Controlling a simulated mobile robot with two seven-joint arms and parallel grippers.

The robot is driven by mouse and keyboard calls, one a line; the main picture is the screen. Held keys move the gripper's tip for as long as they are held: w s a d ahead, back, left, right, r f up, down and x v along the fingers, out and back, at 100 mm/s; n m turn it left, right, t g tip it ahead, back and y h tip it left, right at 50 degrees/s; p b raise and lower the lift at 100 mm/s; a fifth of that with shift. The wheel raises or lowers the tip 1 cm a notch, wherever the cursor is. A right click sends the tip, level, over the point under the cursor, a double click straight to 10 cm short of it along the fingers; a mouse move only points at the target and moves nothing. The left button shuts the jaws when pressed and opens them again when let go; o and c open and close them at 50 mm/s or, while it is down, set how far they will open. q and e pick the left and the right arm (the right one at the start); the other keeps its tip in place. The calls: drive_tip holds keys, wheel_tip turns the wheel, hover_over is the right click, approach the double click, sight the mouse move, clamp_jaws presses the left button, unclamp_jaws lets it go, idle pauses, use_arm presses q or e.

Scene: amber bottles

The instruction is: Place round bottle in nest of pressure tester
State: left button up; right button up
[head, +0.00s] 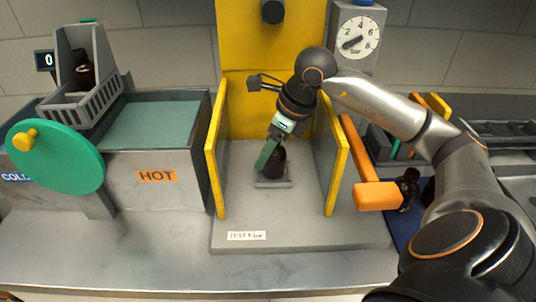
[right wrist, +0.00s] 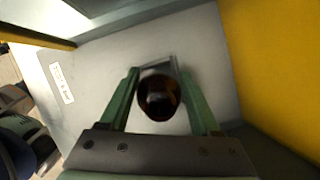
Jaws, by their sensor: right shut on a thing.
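An amber round bottle (head: 274,163) stands upright in the pressure tester, at the small square nest (head: 272,184) in the middle of its grey base (head: 300,228). My right gripper (head: 269,156) reaches down from above with green fingers shut on the bottle. In the right wrist view the bottle (right wrist: 159,97) sits between the two green fingers, with the nest's rim (right wrist: 172,64) just behind it. Whether the bottle's bottom is fully seated in the nest is hidden. My left gripper is not seen.
Yellow side walls (head: 337,165) flank the tester, with a yellow back panel behind. An orange lever (head: 376,196) is at right, near another dark bottle (head: 409,186). A green wheel (head: 55,156) and a bottle in a grey chute (head: 84,72) are at left.

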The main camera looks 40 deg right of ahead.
drive_tip(key=shift+f, duration=0.35)
drive_tip(key=shift+f, duration=0.15)
drive_tip(key=o, duration=1.4)
drive_tip(key=shift+o, duration=0.2)
drive_tip(key=shift+s+d+r, duration=0.1)
drive_tip(key=shift+r, duration=0.45)
drive_tip(key=p+v, duration=0.1)
drive_tip(key=v, duration=1)
drive_tip(key=shift+s, duration=0.1)
